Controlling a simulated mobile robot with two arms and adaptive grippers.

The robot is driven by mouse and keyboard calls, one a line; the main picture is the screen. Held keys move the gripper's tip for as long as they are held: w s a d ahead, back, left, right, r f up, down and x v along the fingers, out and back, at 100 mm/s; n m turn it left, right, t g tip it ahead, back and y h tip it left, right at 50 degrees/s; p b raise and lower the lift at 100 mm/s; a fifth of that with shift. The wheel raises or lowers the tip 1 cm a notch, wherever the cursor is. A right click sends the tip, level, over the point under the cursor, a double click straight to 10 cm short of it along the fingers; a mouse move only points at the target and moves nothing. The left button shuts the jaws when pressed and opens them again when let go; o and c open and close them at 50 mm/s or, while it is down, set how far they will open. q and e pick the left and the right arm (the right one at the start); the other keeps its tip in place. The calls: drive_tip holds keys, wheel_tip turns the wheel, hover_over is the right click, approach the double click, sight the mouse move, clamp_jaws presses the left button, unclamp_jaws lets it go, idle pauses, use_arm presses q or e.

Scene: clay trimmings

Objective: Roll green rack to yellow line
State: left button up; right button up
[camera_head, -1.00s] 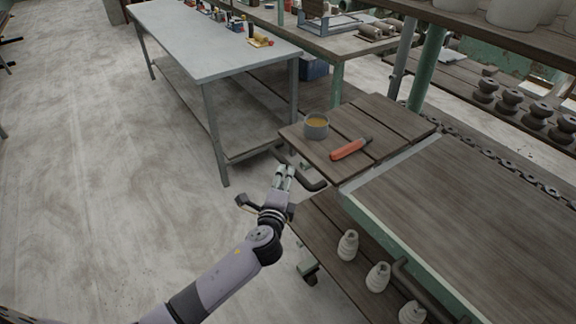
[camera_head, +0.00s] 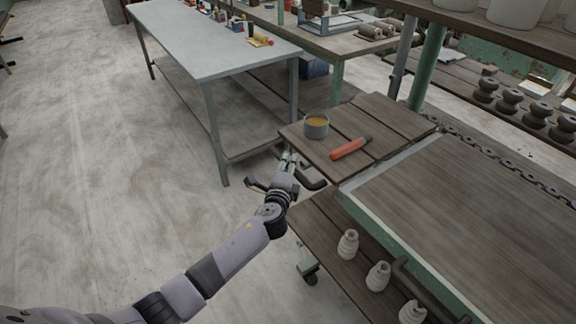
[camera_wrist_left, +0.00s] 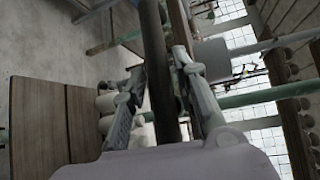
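The green rack is a wheeled bench with a green frame (camera_head: 375,220) and wooden boards, at the right of the head view. Its dark bar handle (camera_head: 313,184) sticks out at its near left end. My left gripper (camera_head: 289,158) is at this handle. In the left wrist view the dark bar (camera_wrist_left: 158,60) runs between the two fingers (camera_wrist_left: 160,85), with narrow gaps beside it, so the gripper looks open around it. My arm hides part of the handle. I see no yellow line. My right gripper is out of view.
On the rack's top lie a cup (camera_head: 316,126) and a red-handled tool (camera_head: 350,148). White insulator-like pieces (camera_head: 348,244) stand on its lower shelf. A caster (camera_head: 309,272) shows below. A grey table (camera_head: 215,45) stands behind. The floor at left (camera_head: 90,150) is clear.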

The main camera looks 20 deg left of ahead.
sight(275, 154)
use_arm(q)
clamp_jaws()
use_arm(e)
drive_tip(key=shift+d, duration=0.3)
use_arm(q)
drive_tip(key=shift+f, duration=0.1)
drive_tip(key=shift+a, duration=0.1)
drive_tip(key=shift+w+a, duration=0.2)
drive_tip(key=shift+a, duration=0.15)
drive_tip(key=w+a, duration=0.1)
drive_tip(key=w+a+b, duration=0.1)
drive_tip(key=a, duration=0.1)
drive_tip(key=w+a, duration=0.1)
drive_tip(key=shift+w+a+r+b, duration=0.1)
drive_tip(key=shift+a+r+b, duration=0.1)
drive_tip(key=shift+r+b, duration=0.2)
drive_tip(key=w+a+b, duration=0.2)
drive_tip(key=w+a, duration=0.3)
drive_tip(key=a, duration=0.2)
drive_tip(key=shift+w+f+b, duration=0.25)
drive_tip(key=shift+w+b, duration=0.15)
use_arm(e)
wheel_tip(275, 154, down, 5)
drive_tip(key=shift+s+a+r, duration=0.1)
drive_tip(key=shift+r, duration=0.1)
